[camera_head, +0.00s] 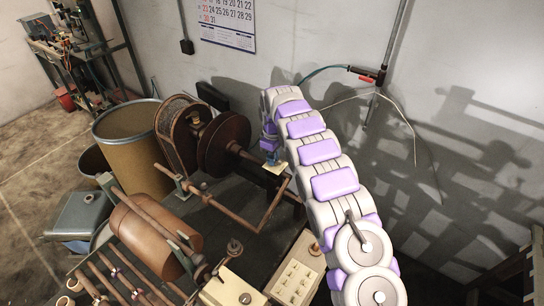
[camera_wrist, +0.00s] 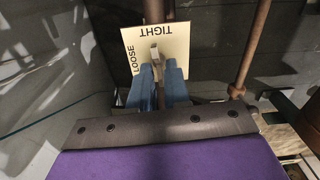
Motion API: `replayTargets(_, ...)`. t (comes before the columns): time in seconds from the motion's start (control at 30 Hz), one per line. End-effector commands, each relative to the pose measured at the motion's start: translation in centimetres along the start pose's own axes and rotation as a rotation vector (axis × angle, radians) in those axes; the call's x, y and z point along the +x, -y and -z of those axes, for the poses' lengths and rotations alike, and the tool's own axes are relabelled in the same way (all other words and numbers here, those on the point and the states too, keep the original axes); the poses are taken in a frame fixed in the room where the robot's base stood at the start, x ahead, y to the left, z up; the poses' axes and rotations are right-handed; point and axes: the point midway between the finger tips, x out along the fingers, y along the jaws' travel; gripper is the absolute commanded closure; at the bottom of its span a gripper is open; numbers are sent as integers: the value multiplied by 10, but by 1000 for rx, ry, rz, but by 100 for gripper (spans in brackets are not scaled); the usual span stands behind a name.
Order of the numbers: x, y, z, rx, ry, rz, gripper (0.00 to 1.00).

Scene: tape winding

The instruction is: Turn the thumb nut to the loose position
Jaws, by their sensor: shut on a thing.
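The thumb nut (camera_wrist: 154,54) is a small grey metal tab in front of a cream label plate (camera_wrist: 178,50). The plate reads TIGHT along its top edge, upside down, and LOOSE along its left edge. The tab points up towards TIGHT, leaning slightly left. My gripper (camera_wrist: 160,75) has two blue fingers close on either side of the nut, shut on it; they hide its lower part. In the head view my gripper (camera_head: 270,147) is at the plate (camera_head: 274,168), and the nut cannot be made out there.
A rusty shaft and a large dark spool (camera_head: 224,145) stand left of the gripper. A bent rusty rod (camera_head: 268,205) runs below it. A vertical rod (camera_wrist: 250,50) stands right of the plate in the wrist view. The grey wall (camera_head: 460,130) is behind my arm.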

Motion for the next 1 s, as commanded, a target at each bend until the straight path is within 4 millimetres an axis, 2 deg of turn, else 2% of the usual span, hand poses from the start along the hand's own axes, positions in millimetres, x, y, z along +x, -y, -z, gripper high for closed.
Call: replayTargets(1.0, 2, 0, -8, -912, 5, 8, 100)
